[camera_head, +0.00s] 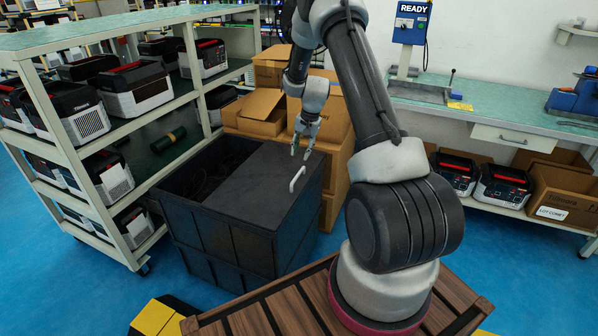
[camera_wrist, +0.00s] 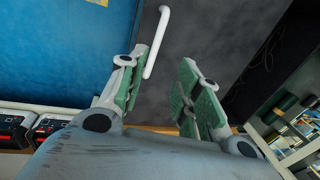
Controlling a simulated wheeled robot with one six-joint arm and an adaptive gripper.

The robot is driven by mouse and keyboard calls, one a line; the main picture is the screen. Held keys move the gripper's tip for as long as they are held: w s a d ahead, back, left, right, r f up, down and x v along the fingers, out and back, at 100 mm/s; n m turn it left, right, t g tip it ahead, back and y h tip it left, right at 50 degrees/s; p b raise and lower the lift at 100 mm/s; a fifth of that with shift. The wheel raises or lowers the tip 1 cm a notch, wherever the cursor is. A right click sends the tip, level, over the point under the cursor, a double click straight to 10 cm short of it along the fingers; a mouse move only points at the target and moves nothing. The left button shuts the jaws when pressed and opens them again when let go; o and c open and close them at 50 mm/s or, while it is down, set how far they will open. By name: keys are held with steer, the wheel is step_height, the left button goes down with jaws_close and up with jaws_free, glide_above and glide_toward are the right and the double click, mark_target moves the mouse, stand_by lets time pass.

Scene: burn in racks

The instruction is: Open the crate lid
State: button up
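The black crate (camera_head: 228,247) stands on the blue floor, left of my arm. Its dark lid (camera_head: 253,183) covers the right part of the top, while the left part shows an open, dark inside. A white bar handle (camera_head: 297,178) is fixed near the lid's right edge. My gripper (camera_head: 300,153) is above the lid, just behind the handle, with its fingers apart and pointing down. In the wrist view the white handle (camera_wrist: 157,42) lies ahead of the left finger, and the space between the green-padded fingers (camera_wrist: 160,80) is empty. Whether a finger touches the handle is unclear.
A shelf rack (camera_head: 95,150) with several boxed devices stands left of the crate. Cardboard boxes (camera_head: 258,112) are stacked behind it. A workbench (camera_head: 490,112) runs along the back right. A wooden slatted platform (camera_head: 270,312) is under my arm base. Blue floor shows around the crate.

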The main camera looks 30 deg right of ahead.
mark_target(299, 174)
steer(key=x, duration=0.7)
steer(key=d+x, duration=0.1)
steer(key=x, duration=0.2)
steer(key=shift+s+f, duration=0.1)
steer(key=shift+f, duration=0.3)
jaws_close()
